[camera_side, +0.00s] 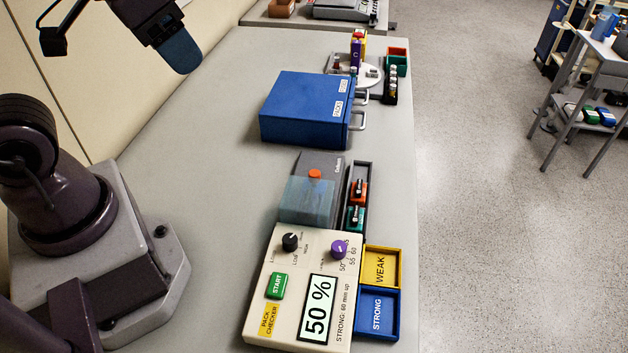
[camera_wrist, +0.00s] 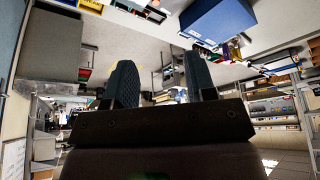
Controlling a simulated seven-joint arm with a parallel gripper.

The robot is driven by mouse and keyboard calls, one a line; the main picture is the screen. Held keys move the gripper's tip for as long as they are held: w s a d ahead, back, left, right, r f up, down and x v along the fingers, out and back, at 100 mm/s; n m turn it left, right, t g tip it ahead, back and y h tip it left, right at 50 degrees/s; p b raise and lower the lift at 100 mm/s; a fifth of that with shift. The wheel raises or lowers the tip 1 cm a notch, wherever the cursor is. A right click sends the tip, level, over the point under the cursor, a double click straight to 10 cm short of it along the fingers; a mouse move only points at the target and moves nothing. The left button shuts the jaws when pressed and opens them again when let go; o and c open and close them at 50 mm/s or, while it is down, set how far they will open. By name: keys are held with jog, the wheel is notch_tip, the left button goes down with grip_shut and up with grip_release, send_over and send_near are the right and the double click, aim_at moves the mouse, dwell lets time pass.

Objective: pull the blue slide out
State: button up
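My gripper (camera_side: 179,54) hangs high at the upper left in the side view, above the table and well apart from everything on it. In the wrist view its two dark fingers (camera_wrist: 161,78) stand apart with nothing between them. A blue box with two grey handles (camera_side: 310,108) stands mid-table; it also shows in the wrist view (camera_wrist: 216,20). A translucent blue piece (camera_side: 305,200) lies over the front of a dark grey device (camera_side: 322,163) with an orange button. I cannot tell for certain which blue part is the slide.
A cream pack checker (camera_side: 259,299) stands at the front, with a yellow WEAK tray (camera_side: 396,252) and blue STRONG tray (camera_side: 391,326) to its right. A dark rack (camera_side: 365,175) stands beside the grey device. Small items stand behind the blue box. The table's left side (camera_side: 205,150) is clear.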

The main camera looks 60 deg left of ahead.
jog(key=w+f+n+g, duration=0.2)
jog(key=w+f+g, duration=0.4)
jog(key=w, duration=0.6)
jog(key=n+g+h, duration=0.2)
jog(key=n+h, duration=0.1)
jog(key=n, duration=0.2)
send_near(315, 172)
jog(key=x, duration=0.9)
jog(key=shift+c, duration=0.5)
